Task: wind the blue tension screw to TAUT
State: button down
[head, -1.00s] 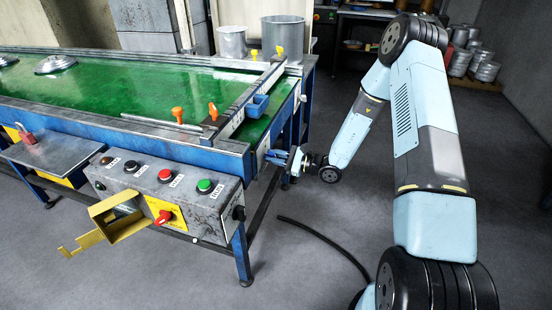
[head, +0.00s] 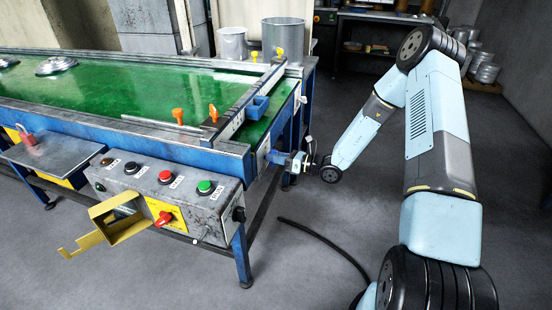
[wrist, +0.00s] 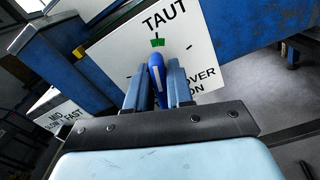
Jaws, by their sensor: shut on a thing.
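The blue tension screw (wrist: 157,78) shows in the wrist view as a rounded blue handle with a white line along it. It stands between the two blue fingers of my gripper (wrist: 159,88), which is shut on it. Its tip points up, close below the green mark (wrist: 157,42) under the word TAUT on the white dial plate (wrist: 205,48). The lower part of the plate is partly hidden by my fingers. In the head view my gripper (head: 281,157) is at the right end of the table; the screw is too small there to read its angle.
A green-topped table (head: 140,95) with a blue frame fills the left. A grey control box (head: 165,195) with several buttons and a yellow bracket (head: 105,225) hangs at its front. A black hose (head: 325,245) lies on the floor. The floor in front is otherwise clear.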

jog(key=shift+a+m, duration=0.15)
jog(key=shift+m, duration=0.25)
jog(key=c, duration=1.4)
grip_release()
jog(key=shift+o, duration=1.4)
jog(key=shift+d, duration=0.2)
jog(key=v, duration=1.3)
jog(key=shift+d, duration=0.3)
